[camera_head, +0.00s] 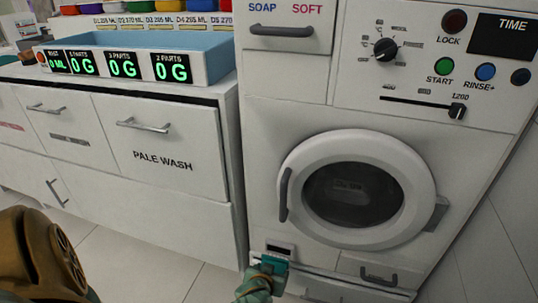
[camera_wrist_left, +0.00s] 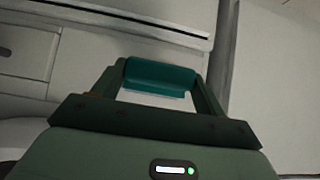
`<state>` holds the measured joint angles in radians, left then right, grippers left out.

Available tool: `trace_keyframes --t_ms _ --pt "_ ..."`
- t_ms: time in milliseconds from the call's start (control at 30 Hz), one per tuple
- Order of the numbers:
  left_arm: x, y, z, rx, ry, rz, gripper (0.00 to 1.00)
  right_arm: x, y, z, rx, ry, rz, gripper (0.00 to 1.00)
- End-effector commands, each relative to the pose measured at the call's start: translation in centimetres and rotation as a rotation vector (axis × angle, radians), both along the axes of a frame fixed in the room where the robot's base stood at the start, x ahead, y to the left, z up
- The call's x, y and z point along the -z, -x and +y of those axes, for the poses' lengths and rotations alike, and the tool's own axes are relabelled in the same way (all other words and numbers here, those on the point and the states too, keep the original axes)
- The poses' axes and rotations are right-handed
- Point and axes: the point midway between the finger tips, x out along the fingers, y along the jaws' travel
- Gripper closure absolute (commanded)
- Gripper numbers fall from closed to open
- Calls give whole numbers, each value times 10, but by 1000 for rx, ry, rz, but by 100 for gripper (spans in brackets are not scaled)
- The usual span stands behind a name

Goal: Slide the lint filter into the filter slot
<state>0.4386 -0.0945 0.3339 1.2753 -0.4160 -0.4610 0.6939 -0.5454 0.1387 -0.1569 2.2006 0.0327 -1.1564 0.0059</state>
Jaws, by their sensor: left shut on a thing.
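The lint filter (camera_head: 276,262) is a small teal piece low in front of the washing machine. In the left wrist view the lint filter (camera_wrist_left: 160,77) is a teal block with a paler lower edge, between the two fingers. My left gripper (camera_head: 267,265) is shut on it; the green fingers (camera_wrist_left: 160,70) close on its two ends. The filter slot (camera_head: 281,249) is a dark opening in a light frame at the machine's lower left. The filter shows just below the slot; I cannot tell whether it touches the machine. My right gripper is not in view.
The washing machine's round door (camera_head: 358,190) is shut, above and right of the slot. A drawer handle (camera_head: 378,276) sticks out at the lower right. The white cabinet (camera_head: 165,165) stands to the left, with a blue tray (camera_head: 180,48) on top. Tiled floor (camera_head: 150,250) lies clear in front.

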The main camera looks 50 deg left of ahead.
Motion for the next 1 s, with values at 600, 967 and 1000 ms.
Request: trace_keyframes --t_ms 600,967,1000 --pt "0 -11 6 0 0 0 55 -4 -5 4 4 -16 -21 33" --pt "-2 -11 6 -1 0 -1 55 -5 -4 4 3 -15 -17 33" --pt "-1 -11 6 0 -1 -1 55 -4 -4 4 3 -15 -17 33"
